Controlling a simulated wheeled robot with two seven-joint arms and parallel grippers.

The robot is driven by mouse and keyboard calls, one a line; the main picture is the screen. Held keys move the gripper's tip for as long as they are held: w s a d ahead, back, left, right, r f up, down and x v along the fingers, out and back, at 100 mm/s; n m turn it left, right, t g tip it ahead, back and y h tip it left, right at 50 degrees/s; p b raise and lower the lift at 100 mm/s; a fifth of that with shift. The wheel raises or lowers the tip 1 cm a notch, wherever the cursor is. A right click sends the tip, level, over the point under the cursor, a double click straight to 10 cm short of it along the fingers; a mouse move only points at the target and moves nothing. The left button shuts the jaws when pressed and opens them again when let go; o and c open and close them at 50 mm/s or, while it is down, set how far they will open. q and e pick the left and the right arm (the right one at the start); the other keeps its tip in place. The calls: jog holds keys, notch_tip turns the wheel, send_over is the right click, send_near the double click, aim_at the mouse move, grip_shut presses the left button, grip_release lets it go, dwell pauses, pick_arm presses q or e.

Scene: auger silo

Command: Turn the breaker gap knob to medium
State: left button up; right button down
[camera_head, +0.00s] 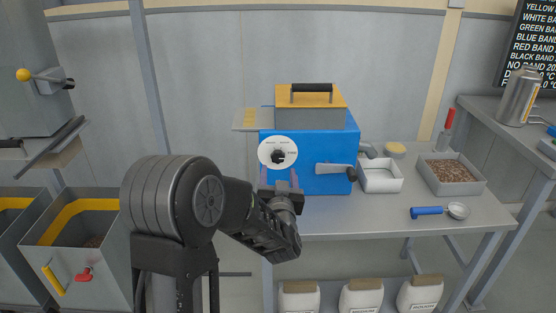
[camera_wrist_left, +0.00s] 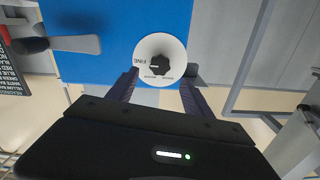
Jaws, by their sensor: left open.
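The breaker gap knob (camera_head: 278,157) is small and black, on a round white dial (camera_head: 265,146) on the front of a blue machine (camera_head: 325,185). In the left wrist view the knob (camera_wrist_left: 159,66) shows close up, with the word FINE at the left of the dial and smaller words below. A light mark on the knob seems to face FINE. My left gripper (camera_head: 279,178) is open, just in front of and slightly below the dial. In the wrist view its fingers (camera_wrist_left: 158,82) stand apart on either side of the dial's lower part, with nothing between them. My right gripper is not in view.
A grey handle (camera_head: 336,170) sticks out right of the dial. The bench holds a white tray (camera_head: 380,182), a bin of grain (camera_head: 450,174) and a blue-handled scoop (camera_head: 430,211). A yellow-topped hopper (camera_head: 311,96) sits on the machine. Grey bins stand at left.

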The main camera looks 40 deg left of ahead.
aim_at(278, 158)
pick_arm(q)
jog(key=x, duration=0.7)
jog(key=shift+w+a, duration=0.25)
grip_shut()
dwell(0.5)
